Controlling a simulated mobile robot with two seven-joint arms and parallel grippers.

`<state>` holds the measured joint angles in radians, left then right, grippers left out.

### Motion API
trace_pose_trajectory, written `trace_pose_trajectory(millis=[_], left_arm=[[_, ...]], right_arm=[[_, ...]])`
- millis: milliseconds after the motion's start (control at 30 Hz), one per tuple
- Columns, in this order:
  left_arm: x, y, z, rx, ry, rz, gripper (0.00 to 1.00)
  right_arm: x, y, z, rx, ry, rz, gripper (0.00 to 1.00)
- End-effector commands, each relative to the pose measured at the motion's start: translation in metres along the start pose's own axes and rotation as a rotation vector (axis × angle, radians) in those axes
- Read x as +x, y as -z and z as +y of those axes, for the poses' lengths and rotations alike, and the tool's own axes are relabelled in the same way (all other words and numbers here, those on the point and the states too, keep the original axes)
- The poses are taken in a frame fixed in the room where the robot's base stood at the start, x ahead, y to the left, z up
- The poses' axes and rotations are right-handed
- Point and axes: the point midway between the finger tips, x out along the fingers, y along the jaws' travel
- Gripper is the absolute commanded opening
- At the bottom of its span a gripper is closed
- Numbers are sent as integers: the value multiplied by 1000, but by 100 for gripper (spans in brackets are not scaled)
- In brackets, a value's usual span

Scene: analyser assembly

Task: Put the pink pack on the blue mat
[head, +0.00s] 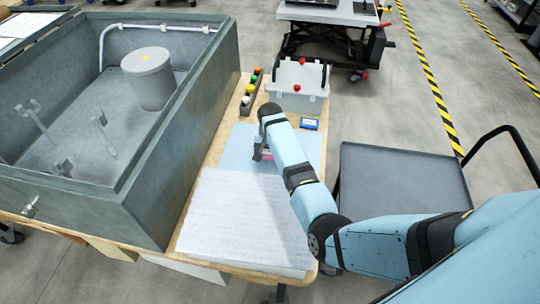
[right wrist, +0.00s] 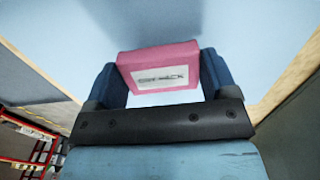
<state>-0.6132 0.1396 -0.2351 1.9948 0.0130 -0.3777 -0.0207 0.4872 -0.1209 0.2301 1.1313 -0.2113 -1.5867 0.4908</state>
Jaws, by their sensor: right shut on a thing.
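The pink pack (right wrist: 158,60) has a white label and sits between the two blue fingers of my right gripper (right wrist: 158,76), which is shut on it. In the head view the pack (head: 270,155) is a small pink patch, mostly hidden by my right gripper (head: 262,151) and forearm. The light blue mat (head: 237,148) lies on the wooden table, and my gripper is over it. The mat also fills much of the right wrist view (right wrist: 240,35). I cannot tell whether the pack touches the mat. My left gripper is not in view.
A large grey open case (head: 185,130) with a cylinder inside stands left of the mat. A white sheet (head: 240,222) lies in front. A grey cart (head: 400,185) stands right.

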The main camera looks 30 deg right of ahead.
Motion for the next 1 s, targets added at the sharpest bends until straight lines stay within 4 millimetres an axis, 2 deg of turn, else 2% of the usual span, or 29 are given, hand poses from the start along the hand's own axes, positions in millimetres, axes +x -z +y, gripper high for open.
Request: trace_pose_trajectory(millis=[133,567,600,667,700,1000], left_arm=[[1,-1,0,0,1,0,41],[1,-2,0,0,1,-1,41],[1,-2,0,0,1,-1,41],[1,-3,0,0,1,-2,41],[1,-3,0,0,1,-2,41],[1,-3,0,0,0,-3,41]], right_arm=[[21,0,0,0,-1,-2,55],[27,0,0,1,0,-1,55],[27,0,0,1,0,0,83],[27,0,0,1,0,0,97],[27,0,0,1,0,0,100],[20,0,0,1,0,0,100]])
